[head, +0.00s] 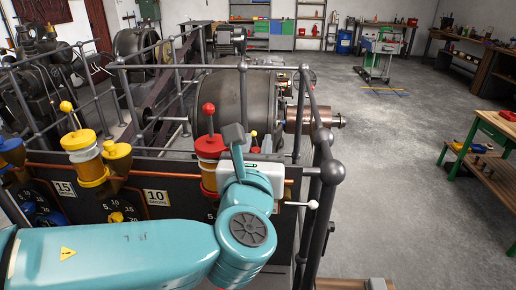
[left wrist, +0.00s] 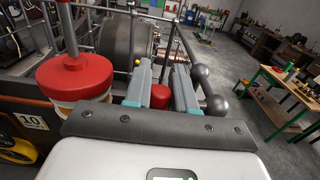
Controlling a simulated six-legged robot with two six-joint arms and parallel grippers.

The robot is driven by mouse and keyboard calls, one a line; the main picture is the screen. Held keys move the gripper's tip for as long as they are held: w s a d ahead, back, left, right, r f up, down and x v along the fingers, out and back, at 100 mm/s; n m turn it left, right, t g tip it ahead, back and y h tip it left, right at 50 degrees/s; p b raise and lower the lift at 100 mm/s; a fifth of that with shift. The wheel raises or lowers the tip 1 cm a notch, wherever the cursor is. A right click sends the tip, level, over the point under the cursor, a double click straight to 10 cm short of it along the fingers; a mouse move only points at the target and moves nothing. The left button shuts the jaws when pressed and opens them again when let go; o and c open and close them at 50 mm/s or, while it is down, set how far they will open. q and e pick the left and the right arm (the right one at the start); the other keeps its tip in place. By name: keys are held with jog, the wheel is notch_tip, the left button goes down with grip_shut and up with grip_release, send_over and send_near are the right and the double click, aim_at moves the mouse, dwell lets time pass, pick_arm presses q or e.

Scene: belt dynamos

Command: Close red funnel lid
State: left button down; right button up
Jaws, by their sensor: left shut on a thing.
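The red oiler (head: 210,146) stands on the dark panel, with a red ball knob (head: 208,108) on a rod above it. Its broad red cap (left wrist: 75,76) fills the left of the left wrist view. My left gripper (head: 235,135) is just right of this oiler, and its grey fingers (left wrist: 161,68) also show in the left wrist view. They are shut on a small red piece (left wrist: 159,97), which looks like the red funnel lid. My gripper hides the red funnel in the head view, so I cannot tell how far the lid is closed. My right gripper is out of view.
A yellow oiler (head: 82,150) with a small yellow funnel (head: 117,152) stands left on the panel. A grey railing with ball joints (head: 331,172) rises close on the right. A large drum (head: 220,105) lies behind.

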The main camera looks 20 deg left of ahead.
pick_arm(q)
jog(key=c, duration=1)
grip_release()
